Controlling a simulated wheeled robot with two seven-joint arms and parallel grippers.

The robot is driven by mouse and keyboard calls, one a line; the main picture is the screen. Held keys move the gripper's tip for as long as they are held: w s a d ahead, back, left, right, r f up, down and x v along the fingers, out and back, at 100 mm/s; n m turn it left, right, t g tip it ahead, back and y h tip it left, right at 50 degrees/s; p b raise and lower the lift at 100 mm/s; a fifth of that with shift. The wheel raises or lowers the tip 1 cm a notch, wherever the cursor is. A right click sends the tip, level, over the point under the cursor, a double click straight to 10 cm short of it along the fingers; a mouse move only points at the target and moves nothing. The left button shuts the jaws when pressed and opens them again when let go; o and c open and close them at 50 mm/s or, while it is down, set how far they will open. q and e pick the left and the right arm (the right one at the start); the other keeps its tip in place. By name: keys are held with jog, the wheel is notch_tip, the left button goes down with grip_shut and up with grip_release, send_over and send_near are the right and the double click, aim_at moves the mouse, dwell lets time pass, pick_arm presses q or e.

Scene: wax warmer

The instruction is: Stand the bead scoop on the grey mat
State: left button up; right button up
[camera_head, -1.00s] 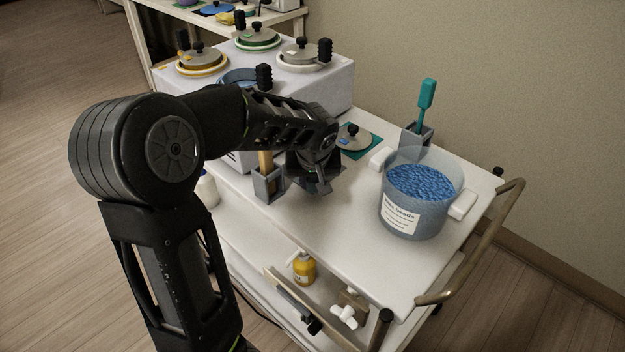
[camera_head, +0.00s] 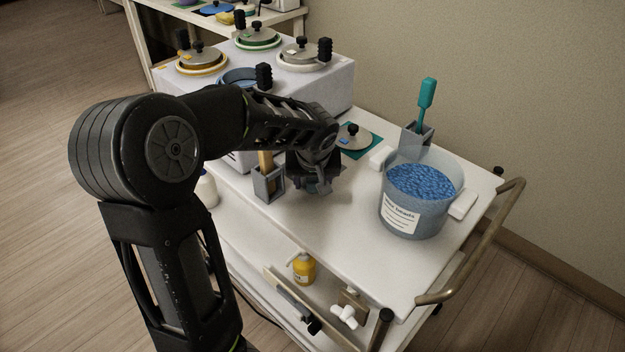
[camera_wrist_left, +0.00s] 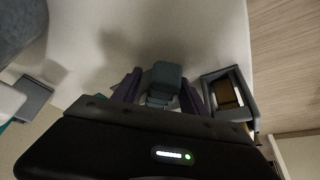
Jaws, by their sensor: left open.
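My left gripper (camera_head: 318,182) is low over the white cart top, between a grey holder and the bead bucket. In the left wrist view its two dark fingers (camera_wrist_left: 161,92) are open, one on each side of a teal-grey block-like piece (camera_wrist_left: 166,76). This piece may be the bead scoop, perhaps the end of its handle; its lower part is hidden by the gripper. I cannot tell whether the fingers touch it. In the head view the arm hides most of it. My right gripper is not in view.
The grey holder (camera_head: 268,187) with a wooden stick stands close to the gripper. The clear bucket of blue beads (camera_head: 421,210) stands to the right. Behind are a teal spatula (camera_head: 426,94) in a holder and a lid (camera_head: 354,136). The front right cart top is clear.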

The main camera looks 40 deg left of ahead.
pick_arm(q)
jog(key=shift+r, duration=0.2)
jog(key=shift+p+v, duration=1.8)
jog(key=shift+v, duration=2.05)
jog(key=v, duration=0.7)
jog(key=shift+s+d+r, duration=0.2)
jog(key=shift+d+r, duration=0.05)
jog(key=shift+r, duration=0.05)
jog(key=shift+f, duration=0.1)
